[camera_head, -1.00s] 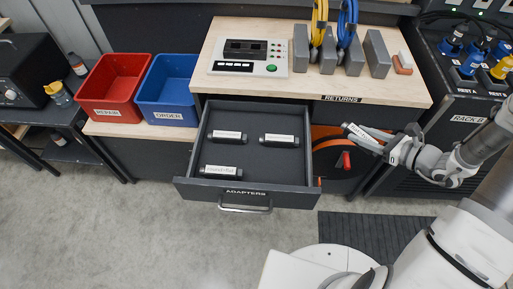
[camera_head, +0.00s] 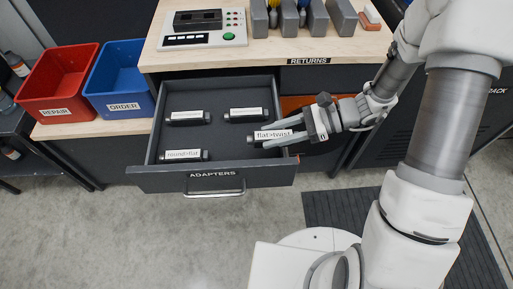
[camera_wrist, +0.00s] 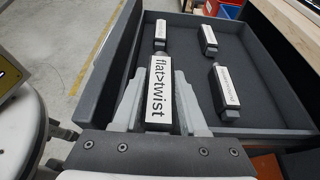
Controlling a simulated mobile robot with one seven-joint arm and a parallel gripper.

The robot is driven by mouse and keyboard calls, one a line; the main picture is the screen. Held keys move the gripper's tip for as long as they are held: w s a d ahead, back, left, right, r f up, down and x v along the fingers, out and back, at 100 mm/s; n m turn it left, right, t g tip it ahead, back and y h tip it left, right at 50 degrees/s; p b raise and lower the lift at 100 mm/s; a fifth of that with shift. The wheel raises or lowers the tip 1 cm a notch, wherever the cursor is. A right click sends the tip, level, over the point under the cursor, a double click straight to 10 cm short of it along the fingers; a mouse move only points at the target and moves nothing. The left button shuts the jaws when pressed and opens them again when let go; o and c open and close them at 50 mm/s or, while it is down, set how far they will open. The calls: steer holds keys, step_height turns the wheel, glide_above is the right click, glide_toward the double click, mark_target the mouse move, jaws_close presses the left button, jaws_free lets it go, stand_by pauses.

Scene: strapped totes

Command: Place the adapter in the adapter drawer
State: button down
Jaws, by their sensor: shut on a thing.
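The adapter is over the right front part of the open adapter drawer (camera_head: 217,180), labelled "ADAPTERS". The wrist view shows the adapter (camera_wrist: 159,90) between my two fingers (camera_wrist: 160,112). I cannot tell whether it touches the drawer floor. Three other labelled adapters lie in the drawer: one at back left (camera_head: 187,118), one at back right (camera_head: 246,114), and one at front left (camera_head: 183,155).
A red repair bin (camera_head: 57,112) and a blue order bin (camera_head: 122,106) stand left of the drawer. The worktop (camera_head: 262,58) above carries a control panel and grey blocks. Another open compartment with orange (camera_head: 293,103) lies right of the drawer. The drawer's middle floor is clear.

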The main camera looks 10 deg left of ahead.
mark_target(260, 141)
steer(key=x, duration=0.3)
steer(key=shift+s+a+f, duration=0.1)
steer(key=shift+a+f, duration=0.15)
steer(key=shift+f, duration=0.2)
steer(key=shift+f+b, duration=0.85)
steer(key=shift+f, duration=1.15)
steer(key=shift+f, duration=0.1)
steer(key=shift+c, duration=2.2)
jaws_free()
